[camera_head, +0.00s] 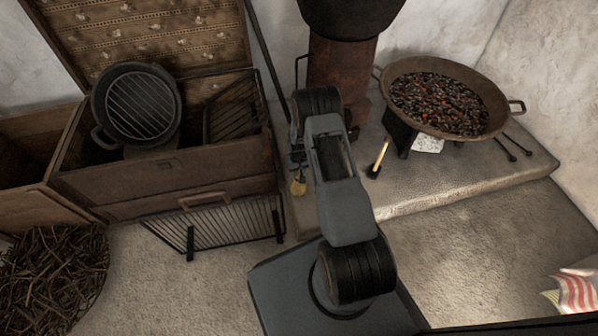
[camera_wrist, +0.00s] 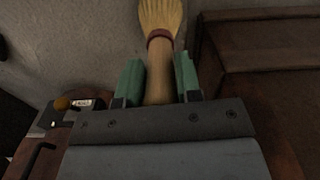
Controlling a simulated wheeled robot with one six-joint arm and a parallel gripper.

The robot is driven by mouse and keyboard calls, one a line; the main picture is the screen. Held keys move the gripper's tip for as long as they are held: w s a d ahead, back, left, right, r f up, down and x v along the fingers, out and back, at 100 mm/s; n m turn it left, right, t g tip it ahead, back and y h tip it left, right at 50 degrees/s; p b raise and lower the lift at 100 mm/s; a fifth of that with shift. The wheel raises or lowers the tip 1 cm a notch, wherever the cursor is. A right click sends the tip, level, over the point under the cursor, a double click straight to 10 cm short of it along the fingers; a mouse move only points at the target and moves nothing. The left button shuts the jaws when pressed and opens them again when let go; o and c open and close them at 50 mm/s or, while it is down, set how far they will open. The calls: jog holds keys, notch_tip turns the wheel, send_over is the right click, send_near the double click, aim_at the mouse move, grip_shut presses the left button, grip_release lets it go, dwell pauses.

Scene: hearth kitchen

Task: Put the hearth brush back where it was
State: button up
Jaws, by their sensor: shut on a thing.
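The hearth brush (camera_wrist: 160,20) has straw bristles, a dark red collar and a pale wooden handle. In the wrist view its handle stands between the two green fingers of my gripper (camera_wrist: 158,80), which is shut on it. The bristles point away from the gripper. In the head view a small yellowish patch, apparently the bristles (camera_head: 298,187), shows at the left edge of the stone hearth. My arm hides most of the gripper and handle there. I cannot tell whether the bristles touch anything.
A wooden chest (camera_head: 165,185) with an open lid and a black pan stands left, a black grate (camera_head: 225,220) leaning before it. A wide pan of coals (camera_head: 440,98) stands on the raised hearth (camera_head: 470,170). Twigs (camera_head: 50,275) lie lower left.

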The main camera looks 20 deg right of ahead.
jog(key=shift+f, duration=0.1)
jog(key=o, duration=1)
